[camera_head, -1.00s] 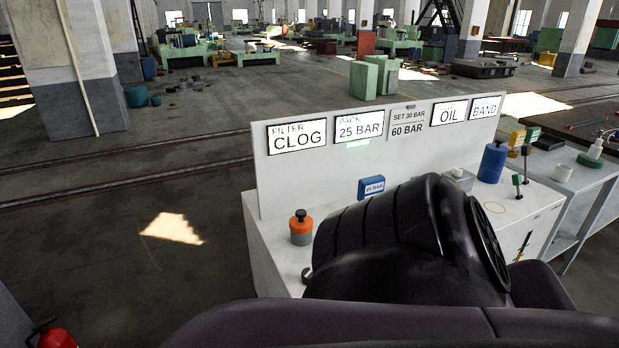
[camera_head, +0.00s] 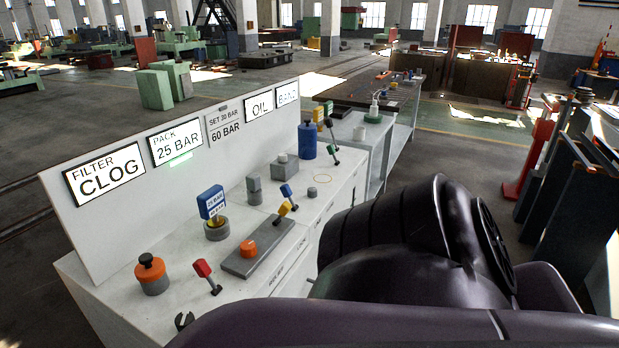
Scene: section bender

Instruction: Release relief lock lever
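Several small levers stand on the white bench (camera_head: 120,268). I cannot tell which is the relief lock lever; the small lettering on the bench edge is too small to read surely. The yellow-knob lever is by a grey plate (camera_head: 258,250) with an orange knob (camera_head: 248,248). A dark link of my arm fills the lower right and hides part of the bench front. Neither gripper shows.
An upright panel (camera_head: 75,230) behind the bench carries signs reading FILTER CLOG, PACK 25 BAR, SET 30 BAR 60 BAR, OIL and BAND.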

